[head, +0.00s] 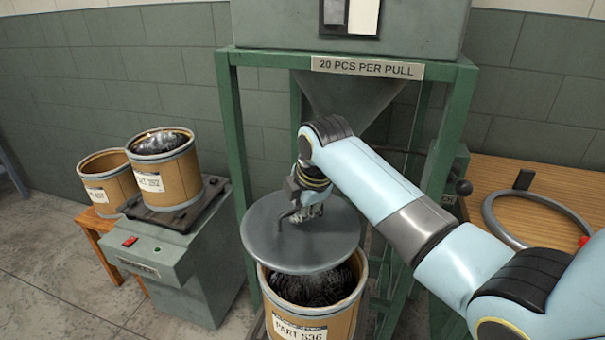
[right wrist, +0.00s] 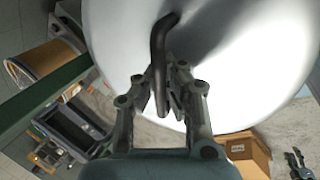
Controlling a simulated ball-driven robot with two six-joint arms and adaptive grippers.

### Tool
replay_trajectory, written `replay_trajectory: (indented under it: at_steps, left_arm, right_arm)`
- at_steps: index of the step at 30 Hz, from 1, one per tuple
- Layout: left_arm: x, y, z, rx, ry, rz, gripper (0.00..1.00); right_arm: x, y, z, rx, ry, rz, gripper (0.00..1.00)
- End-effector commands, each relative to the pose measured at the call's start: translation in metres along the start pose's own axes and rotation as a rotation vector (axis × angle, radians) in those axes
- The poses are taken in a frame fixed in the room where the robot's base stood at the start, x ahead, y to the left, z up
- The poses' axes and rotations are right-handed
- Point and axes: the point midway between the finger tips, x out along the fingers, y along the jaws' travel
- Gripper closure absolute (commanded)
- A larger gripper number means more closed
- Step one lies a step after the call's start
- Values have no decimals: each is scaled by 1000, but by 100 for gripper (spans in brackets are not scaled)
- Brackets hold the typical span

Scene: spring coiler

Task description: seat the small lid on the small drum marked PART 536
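The small lid (head: 325,250) is a flat grey disc with a bent dark handle. My right gripper (head: 307,212) is shut on that handle from above; the handle also shows between the fingers (right wrist: 165,85) in the right wrist view. The lid hangs above the small drum marked PART 536 (head: 318,325), a tan drum with a white label and dark coiled parts inside. The drum's front opening shows below the lid's front edge, with a gap between them; the lid hides the back of the rim. My left gripper is not in the head view.
A green frame (head: 234,140) with a hopper and a sign reading 20 PCS PER PULL stands behind the drum. At left, a filled drum (head: 175,178) sits on a grey scale (head: 185,250), beside another drum (head: 108,185). A wooden table (head: 550,190) with a grey ring (head: 505,235) is at right.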

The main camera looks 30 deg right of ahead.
Motion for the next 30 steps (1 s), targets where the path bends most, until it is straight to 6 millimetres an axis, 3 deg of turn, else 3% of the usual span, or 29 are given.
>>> replay_trajectory:
  at_steps: [1,3,10,17,23,30]
  left_arm:
    - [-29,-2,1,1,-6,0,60]
    - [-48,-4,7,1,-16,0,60]
    - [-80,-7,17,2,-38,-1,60]
    - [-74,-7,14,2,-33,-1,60]
    - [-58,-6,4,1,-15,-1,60]
    - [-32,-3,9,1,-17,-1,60]
  right_arm:
    - [-19,-2,5,-42,16,-3,100]
    - [-27,-8,8,-101,43,0,100]
    - [-42,-23,14,-214,96,17,100]
    - [-35,-29,15,-232,105,21,100]
    - [-20,-35,15,-230,105,20,100]
    - [4,-45,14,-230,104,20,100]
